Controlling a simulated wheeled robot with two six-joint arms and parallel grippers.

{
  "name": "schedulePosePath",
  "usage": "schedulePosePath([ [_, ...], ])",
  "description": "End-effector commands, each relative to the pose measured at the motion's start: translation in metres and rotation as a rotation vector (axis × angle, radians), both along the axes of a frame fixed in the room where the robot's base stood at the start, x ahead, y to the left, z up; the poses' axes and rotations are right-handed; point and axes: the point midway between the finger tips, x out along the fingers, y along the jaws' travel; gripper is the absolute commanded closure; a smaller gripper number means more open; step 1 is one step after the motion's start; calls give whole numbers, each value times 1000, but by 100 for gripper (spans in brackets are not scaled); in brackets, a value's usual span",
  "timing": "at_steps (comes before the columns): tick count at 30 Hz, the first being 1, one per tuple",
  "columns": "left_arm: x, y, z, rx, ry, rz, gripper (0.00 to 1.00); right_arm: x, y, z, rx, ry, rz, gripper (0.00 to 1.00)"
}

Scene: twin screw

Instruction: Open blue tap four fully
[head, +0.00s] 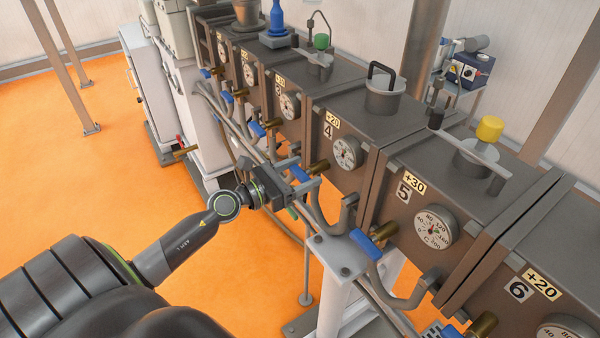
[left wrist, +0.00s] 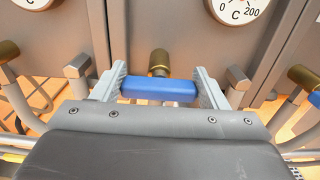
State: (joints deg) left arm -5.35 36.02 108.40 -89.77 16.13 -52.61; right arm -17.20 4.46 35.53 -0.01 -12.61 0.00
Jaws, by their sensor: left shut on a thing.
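The blue tap handle (head: 299,174) sits by a brass fitting (head: 319,168) below the panel with label 4 (head: 328,131). My left gripper (head: 301,173) comes from the left and is shut on this handle. In the left wrist view the blue handle (left wrist: 158,89) lies crosswise between the two fingers (left wrist: 160,90), one at each end. The brass fitting (left wrist: 159,62) stands just behind it. In the head view the gripper body partly hides the handle. My right gripper is not in view.
Another blue tap (head: 366,243) is to the lower right by unit 5, and a third blue tap (head: 256,128) is to the upper left. Grey pipes (head: 408,300) run below the units. A round gauge (head: 347,152) is above the held tap. The orange floor is clear at left.

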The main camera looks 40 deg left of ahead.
Motion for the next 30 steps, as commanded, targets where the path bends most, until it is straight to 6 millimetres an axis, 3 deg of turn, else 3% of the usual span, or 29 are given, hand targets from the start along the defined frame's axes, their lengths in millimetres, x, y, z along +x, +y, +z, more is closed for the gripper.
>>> schedulePosePath([
  [11,0,1,2,-100,41,0,55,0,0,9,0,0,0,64],
  [30,2,5,2,-630,261,1,55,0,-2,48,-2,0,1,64],
])
